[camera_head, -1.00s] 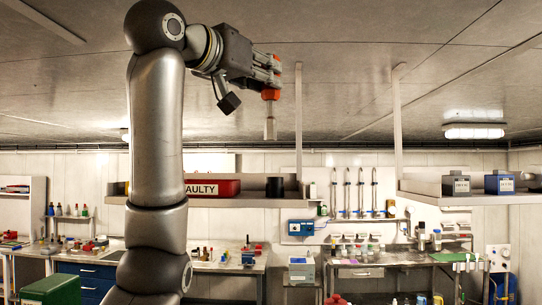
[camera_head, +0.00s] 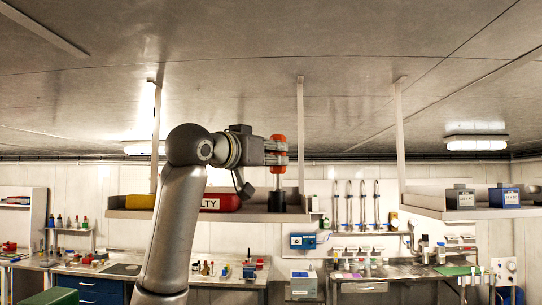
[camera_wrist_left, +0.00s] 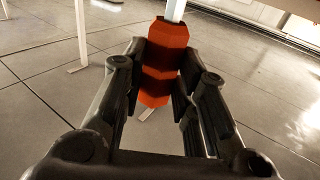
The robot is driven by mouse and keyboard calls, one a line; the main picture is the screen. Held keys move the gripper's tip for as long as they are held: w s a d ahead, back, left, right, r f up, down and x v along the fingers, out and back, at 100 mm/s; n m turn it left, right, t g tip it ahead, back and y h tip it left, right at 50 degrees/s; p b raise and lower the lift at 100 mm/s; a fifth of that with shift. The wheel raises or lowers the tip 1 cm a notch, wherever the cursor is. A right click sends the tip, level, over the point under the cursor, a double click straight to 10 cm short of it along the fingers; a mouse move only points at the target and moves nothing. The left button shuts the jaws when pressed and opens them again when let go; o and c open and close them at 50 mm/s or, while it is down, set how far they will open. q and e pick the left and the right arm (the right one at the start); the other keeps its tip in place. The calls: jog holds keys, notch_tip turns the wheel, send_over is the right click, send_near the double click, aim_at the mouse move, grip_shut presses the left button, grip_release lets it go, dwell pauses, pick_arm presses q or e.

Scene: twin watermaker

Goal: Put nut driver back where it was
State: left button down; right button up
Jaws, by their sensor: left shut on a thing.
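The nut driver has an orange-red handle (camera_head: 278,168) and a pale shaft that points down in the head view. My left gripper (camera_head: 276,152) is shut on the handle. A black cylindrical holder (camera_head: 277,202) stands on the hanging shelf, in line below the shaft. The shaft's lower end is at the holder's top edge; I cannot tell whether it is inside. My right gripper is not in view.
The hanging shelf (camera_head: 250,217) also bears a red box (camera_head: 222,202) lettered "LTY" and a yellow item (camera_head: 140,201). Its support posts (camera_head: 300,130) rise to the ceiling. A second shelf (camera_head: 430,203) at right holds grey and blue boxes. Workbenches line the back wall.

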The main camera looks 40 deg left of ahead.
pick_arm(q)
jog(key=shift+s+f, duration=0.1)
jog(key=shift+s, duration=0.05)
jog(key=shift+d+f, duration=0.1)
jog(key=shift+f, duration=0.05)
jog(key=c, duration=1.1)
grip_release()
jog(key=shift+r, duration=0.2)
jog(key=s+b, duration=0.6)
jog(key=s, duration=0.6)
jog(key=shift+f+b, duration=0.2)
jog(key=shift+b, duration=0.15)
